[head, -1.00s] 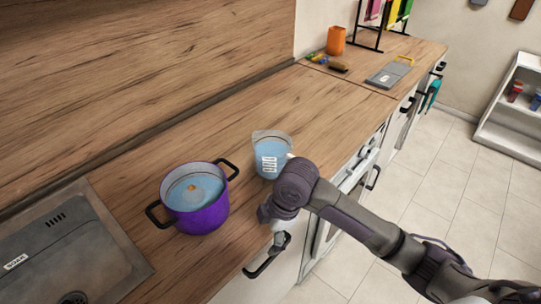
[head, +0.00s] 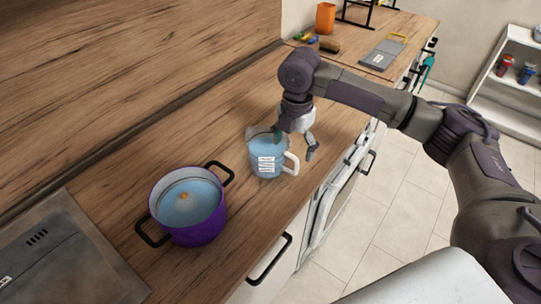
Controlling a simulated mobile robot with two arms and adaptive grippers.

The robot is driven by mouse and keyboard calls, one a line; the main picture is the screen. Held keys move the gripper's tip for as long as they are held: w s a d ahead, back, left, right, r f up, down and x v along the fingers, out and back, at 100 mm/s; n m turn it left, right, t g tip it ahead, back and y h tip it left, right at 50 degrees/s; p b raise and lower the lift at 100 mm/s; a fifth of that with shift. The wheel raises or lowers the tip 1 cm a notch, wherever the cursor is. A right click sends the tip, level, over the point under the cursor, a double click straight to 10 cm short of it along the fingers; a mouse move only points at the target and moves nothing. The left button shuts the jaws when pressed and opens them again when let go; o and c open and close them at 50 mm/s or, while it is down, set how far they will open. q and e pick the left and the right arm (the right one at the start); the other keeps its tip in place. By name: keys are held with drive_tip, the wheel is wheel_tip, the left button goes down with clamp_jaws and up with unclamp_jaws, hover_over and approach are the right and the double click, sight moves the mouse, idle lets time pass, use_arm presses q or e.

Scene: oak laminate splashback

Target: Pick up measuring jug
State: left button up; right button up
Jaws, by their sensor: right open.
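The measuring jug (head: 265,160) is clear with blue contents or tint, white markings and a pale handle on its right side. It stands upright on the wooden counter, right of the purple pot. My right gripper (head: 296,149) is open and points down over the jug's right rear side. One finger is by the jug's rim and the other hangs to the right, beyond the handle. I cannot tell whether a finger touches the jug. My left gripper is not in view.
A purple pot (head: 188,222) with two black handles and blue liquid stands left of the jug. A grey board (head: 383,54) and orange cup (head: 325,18) are farther back. The counter (head: 180,130) behind the jug is clear.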

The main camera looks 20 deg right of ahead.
sight(292, 156)
wheel_tip(292, 156, down, 2)
drive_tip(key=shift+f, duration=0.25)
drive_tip(key=shift+w+f+p, duration=0.1)
drive_tip(key=shift+f+p, duration=0.2)
drive_tip(key=shift+f, duration=0.2)
drive_tip(key=f, duration=0.1)
drive_tip(key=f+p, duration=0.1)
drive_tip(key=f, duration=0.1)
drive_tip(key=shift+w+f, duration=0.2)
drive_tip(key=shift+f, duration=0.7)
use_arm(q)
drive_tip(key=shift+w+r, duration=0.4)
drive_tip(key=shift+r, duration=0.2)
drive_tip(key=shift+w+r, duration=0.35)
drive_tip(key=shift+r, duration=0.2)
use_arm(e)
drive_tip(key=c, duration=0.5)
clamp_jaws()
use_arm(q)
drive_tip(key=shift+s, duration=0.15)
use_arm(e)
drive_tip(key=shift+w, duration=0.1)
